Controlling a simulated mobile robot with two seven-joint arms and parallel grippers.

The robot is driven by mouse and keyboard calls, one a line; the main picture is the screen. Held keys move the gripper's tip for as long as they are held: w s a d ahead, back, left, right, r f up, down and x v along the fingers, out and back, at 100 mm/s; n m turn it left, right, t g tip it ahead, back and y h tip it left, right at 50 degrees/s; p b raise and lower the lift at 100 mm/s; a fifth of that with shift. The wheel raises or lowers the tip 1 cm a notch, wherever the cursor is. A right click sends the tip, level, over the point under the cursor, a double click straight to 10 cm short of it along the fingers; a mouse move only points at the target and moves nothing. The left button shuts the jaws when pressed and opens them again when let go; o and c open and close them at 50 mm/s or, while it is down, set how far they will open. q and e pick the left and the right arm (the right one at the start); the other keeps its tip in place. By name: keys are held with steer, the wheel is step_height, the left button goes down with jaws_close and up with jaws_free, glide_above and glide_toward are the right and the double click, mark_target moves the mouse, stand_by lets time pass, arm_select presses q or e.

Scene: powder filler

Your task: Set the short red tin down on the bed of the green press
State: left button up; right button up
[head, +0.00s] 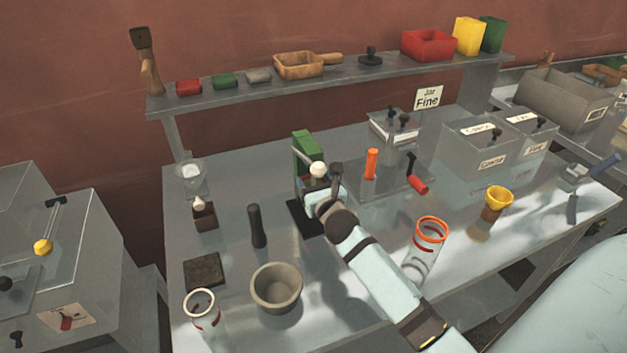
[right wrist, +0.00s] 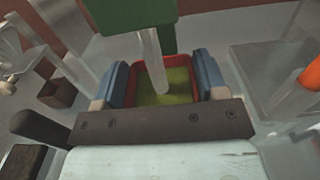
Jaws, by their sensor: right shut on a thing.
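The short red tin (right wrist: 193,78) shows in the right wrist view, upright, with olive-green powder inside. My right gripper (right wrist: 163,72) is shut on it, one blue finger on each side. The tin is under the green press (head: 303,148), whose green head (right wrist: 130,14) and pale ram (right wrist: 152,55) stand over it. The ram's lower end overlaps the powder in the picture; I cannot tell whether they touch. In the head view my right gripper (head: 316,185) is at the press and hides the tin and bed. Whether the tin touches the bed is unclear. My left gripper is out of view.
A grey mortar (head: 277,287), a dark pestle (head: 257,227) and a clear jar (head: 203,313) stand left of my right arm. An orange cylinder (head: 371,163) is close to the press.

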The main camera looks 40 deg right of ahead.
steer(key=shift+f+b, duration=1.05)
steer(key=shift+f, duration=0.65)
steer(key=shift+f+b, duration=0.45)
steer(key=shift+f, duration=0.45)
steer(key=shift+f+b, duration=0.4)
steer(key=shift+f, duration=0.05)
steer(key=shift+f, duration=0.15)
steer(key=o, duration=1.2)
steer(key=shift+c, duration=0.2)
